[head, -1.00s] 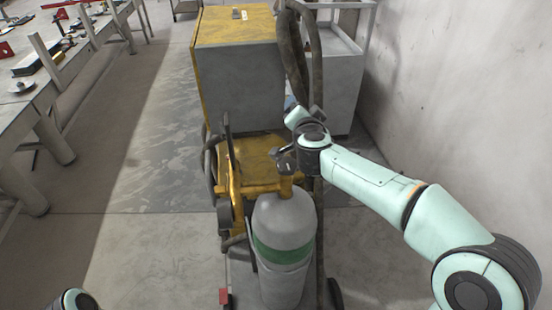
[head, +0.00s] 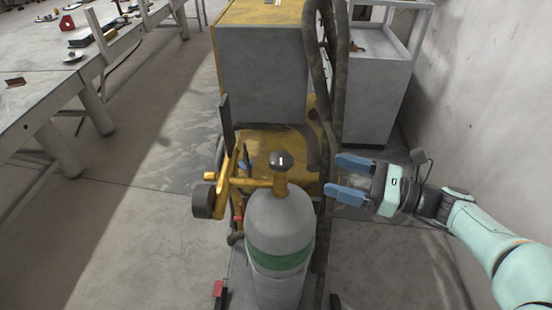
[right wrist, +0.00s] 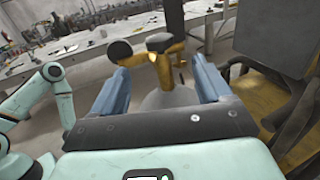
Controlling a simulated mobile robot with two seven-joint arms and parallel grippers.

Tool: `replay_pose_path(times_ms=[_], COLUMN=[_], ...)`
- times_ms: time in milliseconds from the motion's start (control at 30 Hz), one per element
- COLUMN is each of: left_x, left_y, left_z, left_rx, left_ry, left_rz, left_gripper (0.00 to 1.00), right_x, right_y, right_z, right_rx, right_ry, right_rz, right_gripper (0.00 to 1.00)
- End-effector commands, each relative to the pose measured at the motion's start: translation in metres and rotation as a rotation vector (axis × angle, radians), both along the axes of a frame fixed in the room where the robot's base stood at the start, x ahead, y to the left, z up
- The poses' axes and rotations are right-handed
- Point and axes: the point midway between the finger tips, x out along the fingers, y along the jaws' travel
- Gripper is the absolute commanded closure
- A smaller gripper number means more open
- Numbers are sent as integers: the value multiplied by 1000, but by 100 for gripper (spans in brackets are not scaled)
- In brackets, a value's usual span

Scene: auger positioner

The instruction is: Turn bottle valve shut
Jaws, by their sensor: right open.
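The gas bottle (head: 279,225) is grey with a green band and stands upright on a cart. Its valve has a dark knob (head: 281,160) on top of a brass-coloured body (head: 262,183) with a round gauge at the left. My right gripper (head: 340,177) is open and empty, to the right of the valve, its blue fingers pointing left toward it. In the right wrist view the knob (right wrist: 159,42) shows ahead, between and beyond the two fingers (right wrist: 160,85), apart from them. My left gripper is not in the head view; what seems to be my left arm shows in the wrist view.
A yellow and grey welding machine (head: 262,70) stands behind the bottle. Dark hoses (head: 331,110) hang just right of the valve, close to my right fingers. A grey cabinet (head: 372,95) and a wall are at the right. A workbench (head: 60,92) with tools is at the left.

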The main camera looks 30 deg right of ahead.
Motion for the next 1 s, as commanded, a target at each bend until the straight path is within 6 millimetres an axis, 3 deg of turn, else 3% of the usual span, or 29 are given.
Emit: replay_pose_path(times_ms=[167, 700, 1000], left_x=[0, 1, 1], left_y=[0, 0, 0], left_z=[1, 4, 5], left_rx=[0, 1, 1], left_ry=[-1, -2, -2], left_rz=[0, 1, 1], left_gripper=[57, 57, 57], right_x=[12, 91, 102], right_y=[12, 77, 85], right_z=[1, 1, 1], right_rx=[10, 6, 5], right_ry=[0, 1, 0], right_rz=[7, 7, 4], right_gripper=[23, 23, 23])
